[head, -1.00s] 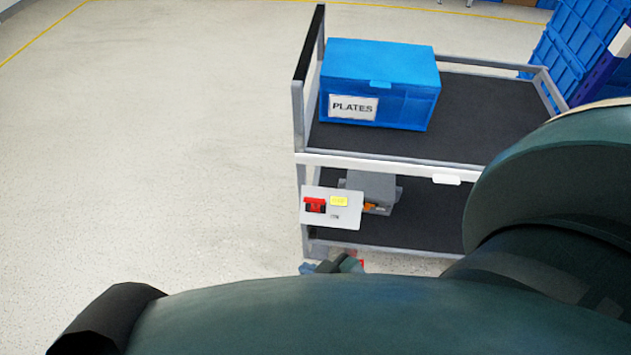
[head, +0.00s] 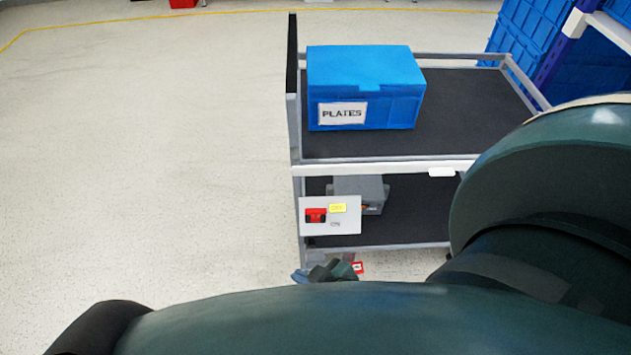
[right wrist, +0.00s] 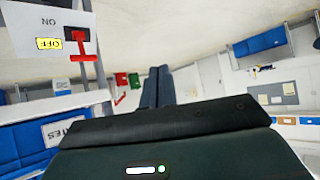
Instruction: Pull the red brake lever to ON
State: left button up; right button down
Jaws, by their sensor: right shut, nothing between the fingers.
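The red brake lever (head: 316,215) is on a white panel (head: 346,226) at the cart's left front corner. It also shows in the right wrist view (right wrist: 82,46), at the upper left, beside a yellow OFF label (right wrist: 48,44); the word ON is printed on the panel, upside down in that view. My right gripper (head: 328,270) shows just below the panel in the head view, partly hidden by my own arm. In the right wrist view its fingers (right wrist: 158,84) are together, empty, and apart from the lever. My left gripper is not in view.
The grey cart (head: 375,168) has a blue PLATES box (head: 385,100) on its top shelf and a grey box (head: 360,190) on the lower shelf. Blue crates (head: 530,30) stand at the upper right. The floor (head: 150,150) left of the cart is clear.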

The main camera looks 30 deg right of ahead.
jog(key=w+d+f+m+g+h+b, duration=0.1)
jog(key=w+d+m+g+h+b, duration=0.2)
jog(key=w+d, duration=0.6)
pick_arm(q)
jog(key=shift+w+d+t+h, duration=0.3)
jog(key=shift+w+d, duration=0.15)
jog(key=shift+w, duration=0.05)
pick_arm(e)
jog(key=w+d+r+m+g+h, duration=0.2)
jog(key=w+d+r+m, duration=0.3)
jog(key=w, duration=0.3)
jog(key=shift+d+r+m+g+h, duration=0.2)
jog(key=shift+d+m+g+h, duration=0.15)
jog(key=shift+m, duration=0.25)
jog(key=shift+w, duration=0.1)
jog(key=x, duration=0.3)
jog(key=s+x, duration=0.1)
jog(key=x, duration=0.3)
jog(key=a+f+x, duration=0.1)
jog(key=x, duration=0.2)
jog(key=shift+s+f, duration=0.3)
jog(key=shift+s+a+f, duration=0.25)
jog(key=shift+s+f, duration=0.2)
jog(key=shift+s, duration=0.05)
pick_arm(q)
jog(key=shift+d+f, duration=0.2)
